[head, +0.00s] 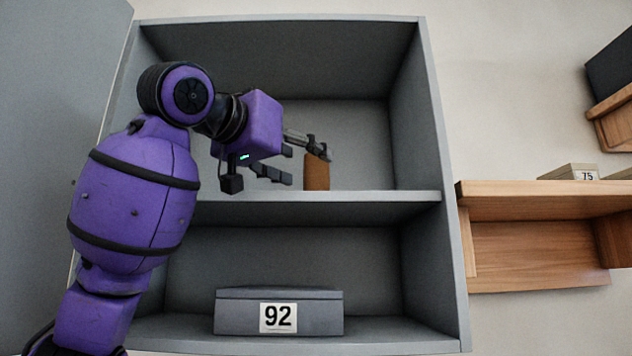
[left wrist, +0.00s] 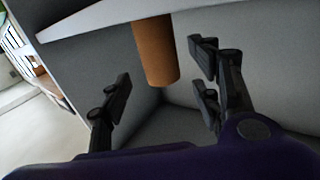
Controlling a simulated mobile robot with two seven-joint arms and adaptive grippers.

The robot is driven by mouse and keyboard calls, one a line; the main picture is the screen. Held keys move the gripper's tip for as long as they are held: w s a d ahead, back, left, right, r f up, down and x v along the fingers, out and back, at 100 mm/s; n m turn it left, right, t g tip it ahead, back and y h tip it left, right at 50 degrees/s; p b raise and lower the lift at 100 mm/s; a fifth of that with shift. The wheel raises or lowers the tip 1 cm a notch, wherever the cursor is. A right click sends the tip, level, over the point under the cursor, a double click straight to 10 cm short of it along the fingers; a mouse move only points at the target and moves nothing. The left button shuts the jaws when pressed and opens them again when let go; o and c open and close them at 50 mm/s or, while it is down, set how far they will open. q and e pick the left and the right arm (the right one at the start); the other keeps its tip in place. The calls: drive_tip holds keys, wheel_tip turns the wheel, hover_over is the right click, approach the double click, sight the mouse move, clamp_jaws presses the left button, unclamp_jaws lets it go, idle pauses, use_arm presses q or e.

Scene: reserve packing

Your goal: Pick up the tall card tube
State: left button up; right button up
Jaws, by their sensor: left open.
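The tall card tube (head: 317,173) is a plain brown cylinder standing on the upper shelf of the grey cabinet. My left gripper (head: 305,163) is in front of it and to its left, fingers pointing towards it, with one finger overlapping the tube's top in the head view. In the left wrist view the tube (left wrist: 156,50) shows beyond and between the open fingers of the left gripper (left wrist: 163,90), nearer the right-hand finger. No contact is clear, and the jaws look empty. My right gripper is not in view.
The cabinet's shelf board (head: 390,197) runs below the tube, and its right wall (head: 415,120) stands to the right. A grey box marked 92 (head: 235,316) sits on the lower shelf. A wooden shelf (head: 540,200) with a box marked 75 (head: 569,172) is at right. The upper shelf's right side is clear.

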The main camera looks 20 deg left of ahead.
sight(309, 163)
use_arm(q)
drive_tip(key=x, duration=0.5)
drive_tip(key=shift+w, duration=0.2)
drive_tip(key=c, duration=1.1)
